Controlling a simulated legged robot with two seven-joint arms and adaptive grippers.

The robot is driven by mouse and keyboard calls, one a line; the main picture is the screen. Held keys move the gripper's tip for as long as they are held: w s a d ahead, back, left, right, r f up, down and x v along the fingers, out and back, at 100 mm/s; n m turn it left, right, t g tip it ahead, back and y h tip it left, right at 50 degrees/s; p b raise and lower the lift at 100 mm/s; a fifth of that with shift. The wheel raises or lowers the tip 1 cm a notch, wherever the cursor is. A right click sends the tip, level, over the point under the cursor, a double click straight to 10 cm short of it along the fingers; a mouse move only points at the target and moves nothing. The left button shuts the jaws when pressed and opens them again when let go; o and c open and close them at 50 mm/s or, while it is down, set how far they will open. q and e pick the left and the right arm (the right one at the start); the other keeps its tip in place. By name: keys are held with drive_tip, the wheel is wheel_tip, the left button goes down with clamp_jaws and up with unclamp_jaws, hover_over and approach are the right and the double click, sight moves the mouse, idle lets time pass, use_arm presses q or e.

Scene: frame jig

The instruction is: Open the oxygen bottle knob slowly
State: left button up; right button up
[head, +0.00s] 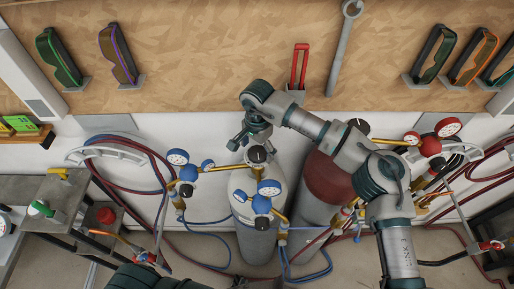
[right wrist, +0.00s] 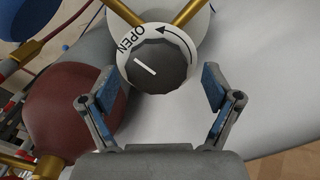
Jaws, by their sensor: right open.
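The oxygen bottle (head: 243,185) is the pale cylinder at the middle of the head view, with a dark round knob (head: 258,155) on top. In the right wrist view the knob (right wrist: 158,62) has a white pointer line. A white ring around it reads OPEN and carries a curved arrow. My right gripper (head: 250,136) is just above the knob in the head view. In the right wrist view its blue-padded fingers (right wrist: 158,88) are spread on either side of the knob, with gaps showing. It holds nothing. My left gripper is not in view.
A red-topped bottle (head: 331,176) stands right of the oxygen bottle, under my right arm. Hoses (head: 130,150) hang on the wall and trail on the floor. Goggles (head: 118,55) hang on the wooden board.

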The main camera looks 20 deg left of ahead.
sight(257, 151)
wheel_tip(257, 151, up, 12)
drive_tip(key=shift+a, duration=0.15)
drive_tip(key=shift+w+f, duration=0.1)
idle(0.4)
